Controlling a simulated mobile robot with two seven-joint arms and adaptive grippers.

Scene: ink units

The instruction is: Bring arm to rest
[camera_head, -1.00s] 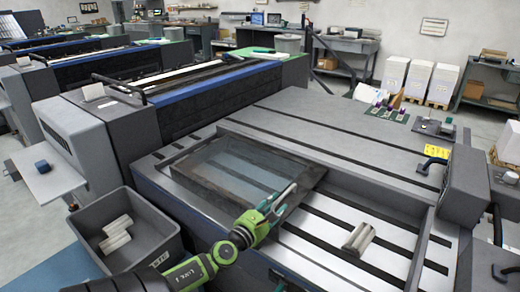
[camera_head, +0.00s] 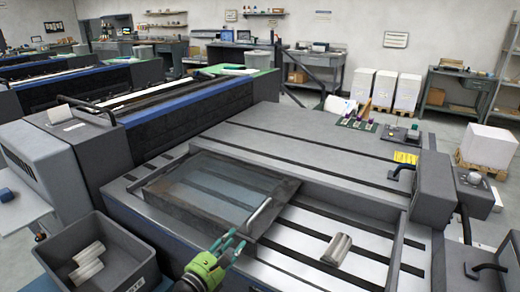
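My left gripper (camera_head: 230,244), green with slim teal fingers, is low in the middle of the head view. Its fingers are apart with nothing visible between them. It is in front of the near edge of a dark-framed clear cover (camera_head: 160,186), close to the cover's pale handle (camera_head: 258,214). A silver ink unit (camera_head: 337,249) lies on the slatted press bed (camera_head: 290,243), to the right of the gripper. More silver ink units (camera_head: 87,264) lie in a grey bin (camera_head: 123,237) at lower left. My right gripper is not in view.
The grey press (camera_head: 310,150) fills the middle, with a raised block (camera_head: 432,190) on its right. More presses stand at the left. White boxes (camera_head: 384,90) on pallets and workbenches line the back. The bed around the ink unit is clear.

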